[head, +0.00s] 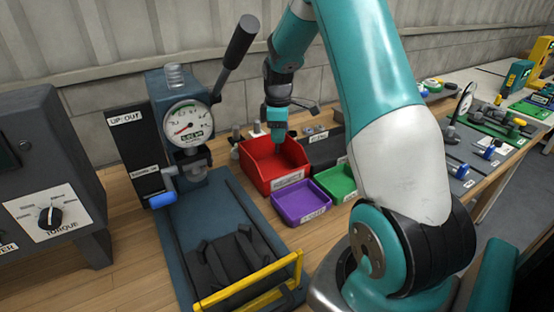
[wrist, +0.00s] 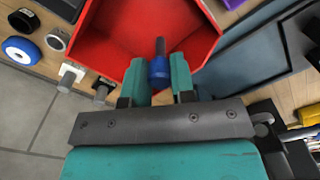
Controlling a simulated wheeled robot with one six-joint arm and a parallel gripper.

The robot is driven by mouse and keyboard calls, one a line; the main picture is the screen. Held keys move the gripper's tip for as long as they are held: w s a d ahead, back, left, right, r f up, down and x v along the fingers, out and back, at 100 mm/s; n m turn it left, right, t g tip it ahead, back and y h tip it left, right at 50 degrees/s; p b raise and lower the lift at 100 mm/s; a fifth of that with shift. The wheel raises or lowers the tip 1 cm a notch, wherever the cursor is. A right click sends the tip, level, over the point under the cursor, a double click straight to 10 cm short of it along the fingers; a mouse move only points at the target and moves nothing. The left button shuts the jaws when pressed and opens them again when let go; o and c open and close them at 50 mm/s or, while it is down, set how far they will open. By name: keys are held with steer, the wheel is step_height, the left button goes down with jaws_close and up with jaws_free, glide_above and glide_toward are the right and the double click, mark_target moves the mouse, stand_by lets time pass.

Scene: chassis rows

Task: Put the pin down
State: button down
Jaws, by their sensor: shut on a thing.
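The pin (wrist: 159,70) has a blue collar and a dark grey shank. My gripper (wrist: 163,78) is shut on its blue part in the wrist view, with the shank pointing away from the gripper. The pin is in front of the open red bin (wrist: 110,35) in that view. In the head view my gripper (head: 278,140) points down over the red bin (head: 287,183), and the pin is hard to make out there. The visible floor of the bin looks empty. I cannot tell how high the pin is above it.
A purple bin (head: 300,203) and a green bin (head: 338,181) stand in front and to the right of the red one. A press with a gauge (head: 188,122) and long lever stands left, with a yellow guard bar (head: 250,282) in front. Small parts lie behind the red bin.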

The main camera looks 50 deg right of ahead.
step_height(320, 180, down, 9)
steer(key=shift+f+p, duration=0.1)
steer(key=shift+p, duration=0.2)
steer(key=shift+f, duration=0.2)
steer(key=c, duration=1)
jaws_free()
steer(key=shift+o, duration=0.2)
steer(key=shift+r, duration=0.2)
step_height(320, 180, up, 12)
steer(key=shift+b, duration=0.7)
